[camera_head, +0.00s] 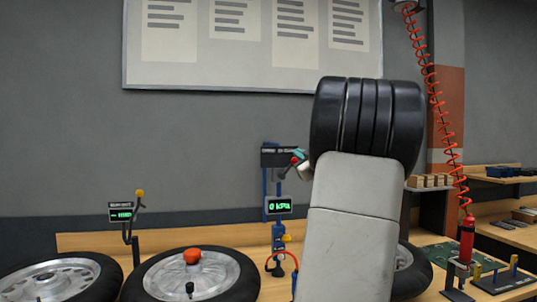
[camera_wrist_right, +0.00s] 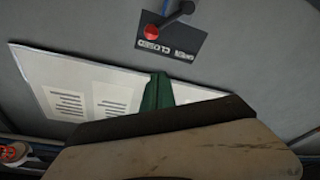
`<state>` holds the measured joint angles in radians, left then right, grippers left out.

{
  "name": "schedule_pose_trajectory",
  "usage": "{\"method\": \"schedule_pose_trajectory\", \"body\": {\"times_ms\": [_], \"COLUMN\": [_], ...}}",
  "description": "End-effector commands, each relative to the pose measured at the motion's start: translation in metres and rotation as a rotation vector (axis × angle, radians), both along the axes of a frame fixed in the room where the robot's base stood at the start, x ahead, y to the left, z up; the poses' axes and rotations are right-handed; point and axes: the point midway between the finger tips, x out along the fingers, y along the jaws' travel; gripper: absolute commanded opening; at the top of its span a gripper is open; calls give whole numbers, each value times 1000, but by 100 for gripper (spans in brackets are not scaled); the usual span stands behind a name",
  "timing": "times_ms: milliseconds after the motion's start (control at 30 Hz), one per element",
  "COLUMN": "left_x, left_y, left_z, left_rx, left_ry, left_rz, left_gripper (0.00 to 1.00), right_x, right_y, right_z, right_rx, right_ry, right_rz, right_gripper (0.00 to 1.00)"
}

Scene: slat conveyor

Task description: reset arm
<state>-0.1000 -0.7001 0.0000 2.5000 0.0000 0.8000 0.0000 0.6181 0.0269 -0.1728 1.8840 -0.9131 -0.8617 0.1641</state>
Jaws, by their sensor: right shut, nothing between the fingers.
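My right arm rises in the middle of the head view, a pale link with a black ribbed joint, and hides much of what is behind it. My right gripper (camera_head: 300,154) shows only as a small teal bit beside that joint. In the right wrist view its green fingers (camera_wrist_right: 158,91) are shut together and empty, pointing towards the wall. A red-knobbed lever (camera_wrist_right: 152,32) on a dark open/closed plate (camera_wrist_right: 170,45) lies beyond the fingertips, apart from them in the picture. My left gripper is not in view.
A blue gauge stand (camera_head: 279,232) is left of my arm. A red coiled hose (camera_head: 440,115) hangs at right above a red cylinder (camera_head: 467,238). A white board (camera_head: 250,75) is on the wall.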

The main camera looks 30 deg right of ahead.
Motion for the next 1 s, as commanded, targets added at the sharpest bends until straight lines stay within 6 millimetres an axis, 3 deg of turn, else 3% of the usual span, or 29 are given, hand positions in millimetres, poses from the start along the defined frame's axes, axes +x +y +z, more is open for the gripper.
{"method": "schedule_pose_trajectory", "body": {"times_ms": [433,567,667,767,867,1000], "left_x": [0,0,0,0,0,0], "left_y": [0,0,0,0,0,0], "left_z": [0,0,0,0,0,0], "left_rx": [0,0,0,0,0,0], "left_ry": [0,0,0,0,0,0], "left_rz": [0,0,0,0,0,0], "left_gripper": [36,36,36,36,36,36], "right_x": [0,0,-1,-11,-34,-81], "right_y": [0,9,32,72,125,203], "right_z": [0,2,0,-16,-50,-107], "right_rx": [0,27,105,236,382,542], "right_ry": [0,9,49,140,285,524], "right_rz": [0,-16,-55,-99,-119,-98], "right_gripper": [0,0,0,0,0,0]}}
